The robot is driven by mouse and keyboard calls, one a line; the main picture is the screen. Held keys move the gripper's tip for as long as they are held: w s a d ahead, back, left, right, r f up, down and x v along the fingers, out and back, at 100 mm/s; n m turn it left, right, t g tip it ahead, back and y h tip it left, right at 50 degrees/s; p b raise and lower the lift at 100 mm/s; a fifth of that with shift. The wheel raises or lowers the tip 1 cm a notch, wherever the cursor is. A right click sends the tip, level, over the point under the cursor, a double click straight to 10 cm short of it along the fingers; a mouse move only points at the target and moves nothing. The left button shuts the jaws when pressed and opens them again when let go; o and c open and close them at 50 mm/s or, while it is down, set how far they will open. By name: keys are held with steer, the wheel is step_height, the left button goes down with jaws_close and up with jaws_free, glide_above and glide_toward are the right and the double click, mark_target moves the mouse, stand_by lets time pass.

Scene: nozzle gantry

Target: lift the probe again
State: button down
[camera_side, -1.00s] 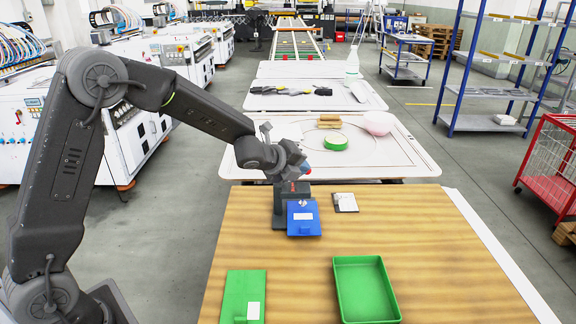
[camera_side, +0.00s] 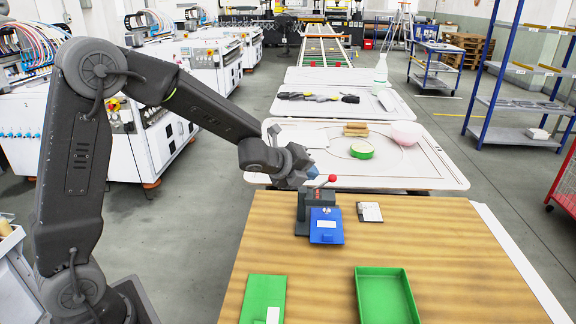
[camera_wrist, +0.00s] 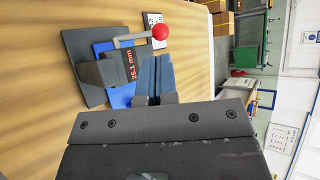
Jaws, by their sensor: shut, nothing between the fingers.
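The probe is a dark gauge (camera_side: 319,200) on a base at the far end of the wooden bench. Its pale lever ends in a red ball (camera_side: 332,178). In the wrist view the lever (camera_wrist: 130,40) and red ball (camera_wrist: 160,32) stick out above the gauge's display (camera_wrist: 131,64), which seems to read 26.1 mm. A blue plate (camera_side: 327,227) lies in front of the gauge. My gripper (camera_side: 315,173) is shut and empty, just left of the ball. In the wrist view its blue fingers (camera_wrist: 153,75) lie below the ball, with a small gap visible; contact is unclear.
A small grey-and-white block (camera_side: 369,212) lies right of the gauge. A green plate (camera_side: 262,297) and an empty green tray (camera_side: 388,295) lie nearer on the bench (camera_side: 318,272). The bench between them is clear. A white table with a green tape roll (camera_side: 361,149) stands behind.

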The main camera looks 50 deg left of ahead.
steer(key=v, duration=0.9)
steer(key=s+a+r+n+g+y, duration=0.1)
steer(key=s+r+n+y, duration=0.35)
steer(key=s+n, duration=0.65)
steer(key=s+d+f+n+g+h, duration=0.1)
steer(key=s+d+n+g+h, duration=0.35)
steer(key=s+n, duration=0.75)
step_height(320, 180, up, 3)
steer(key=m+h, duration=0.1)
steer(key=m, duration=0.7)
glide_above(331, 175)
steer(key=s+a, duration=0.3)
steer(key=s, duration=0.5)
steer(key=shift+g, duration=0.45)
steer(key=x, duration=1.4)
steer(key=shift+w+f, duration=0.15)
steer(key=shift+w, duration=0.05)
